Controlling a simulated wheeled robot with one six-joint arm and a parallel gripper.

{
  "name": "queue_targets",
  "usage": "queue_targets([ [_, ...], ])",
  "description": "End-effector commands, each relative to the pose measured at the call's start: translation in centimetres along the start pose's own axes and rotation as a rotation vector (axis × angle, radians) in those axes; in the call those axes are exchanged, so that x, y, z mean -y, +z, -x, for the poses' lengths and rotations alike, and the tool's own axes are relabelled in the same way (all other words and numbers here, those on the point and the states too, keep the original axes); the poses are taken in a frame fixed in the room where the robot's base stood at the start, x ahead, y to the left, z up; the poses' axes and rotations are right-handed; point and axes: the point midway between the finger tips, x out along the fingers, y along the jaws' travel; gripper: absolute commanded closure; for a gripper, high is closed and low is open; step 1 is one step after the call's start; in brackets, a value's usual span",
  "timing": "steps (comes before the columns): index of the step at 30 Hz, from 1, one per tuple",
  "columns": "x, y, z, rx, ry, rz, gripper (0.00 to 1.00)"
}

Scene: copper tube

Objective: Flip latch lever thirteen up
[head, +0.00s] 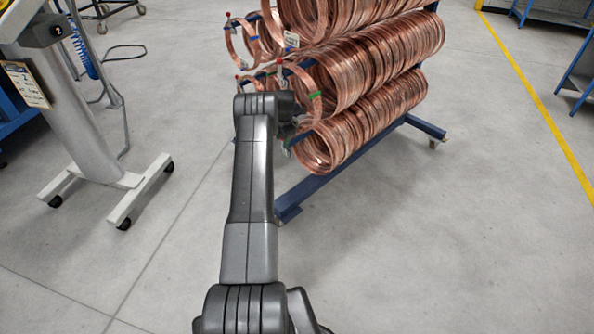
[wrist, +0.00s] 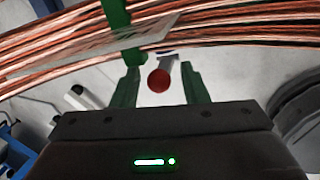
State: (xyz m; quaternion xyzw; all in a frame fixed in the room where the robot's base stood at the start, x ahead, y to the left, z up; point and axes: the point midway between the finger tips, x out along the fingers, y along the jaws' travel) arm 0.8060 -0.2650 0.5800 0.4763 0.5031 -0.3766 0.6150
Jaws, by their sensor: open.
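In the wrist view a latch lever (wrist: 171,62) with a round red knob (wrist: 159,80) stands just below a band of copper tube. The knob shows between the two green fingers of my gripper (wrist: 160,76). The fingers are open, one on each side of it. I cannot tell whether either finger touches it. No number thirteen is readable. In the head view my arm reaches to the left end of the rack, and its wrist hides most of the gripper and this lever.
Copper tube coils (head: 365,95) fill a blue wheeled rack (head: 300,195). Other red-knobbed levers (head: 228,15) show at its left end. Green tape (wrist: 117,22) and a clear tag (wrist: 110,42) cross the tubes close above the fingers. A grey wheeled stand (head: 75,110) is at left; floor between is clear.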

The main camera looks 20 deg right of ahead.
Motion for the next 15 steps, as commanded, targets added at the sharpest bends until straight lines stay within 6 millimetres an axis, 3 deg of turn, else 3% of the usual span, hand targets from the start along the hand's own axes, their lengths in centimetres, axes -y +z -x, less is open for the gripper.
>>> queue_targets([
  [3,-0.1,-0.4,0.7,0.046,0.007,0.011,0.6],
  [15,0.4,-1.6,0.0,0.243,0.045,0.054,0.6],
])
